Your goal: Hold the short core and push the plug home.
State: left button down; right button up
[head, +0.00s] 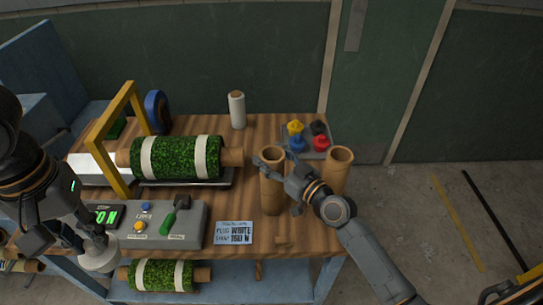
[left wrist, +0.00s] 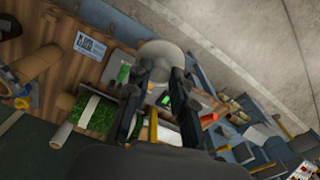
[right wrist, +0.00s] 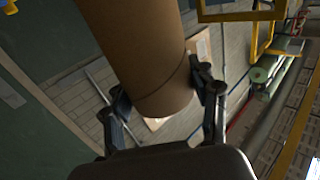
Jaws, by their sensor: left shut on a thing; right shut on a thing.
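A brown cardboard core (head: 270,198) stands upright near the right front of the wooden bench. My right gripper (head: 278,184) is shut on it from the right side; the core also fills the right wrist view (right wrist: 140,50) between the two fingers. My left gripper (head: 80,232) is shut on a round white plug (head: 98,258) at the bench's front left; the plug also shows in the left wrist view (left wrist: 162,52). The plug is well apart from the core. A card (head: 234,232) reads plug white, 150 N.
A second core (head: 340,165) stands right of the held one. A tray (head: 288,150) with yellow, blue, black and red plugs is behind. A grey control box (head: 185,236), a turf roll (head: 180,158) and a yellow frame (head: 101,150) fill the left side.

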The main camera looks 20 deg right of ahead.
aim_at(106, 259)
pick_arm(q)
jog(key=shift+r, duration=0.2)
jog(key=shift+f, duration=3.9)
dwell(0.4)
dwell(0.9)
pick_arm(e)
jog(key=o, duration=1.4)
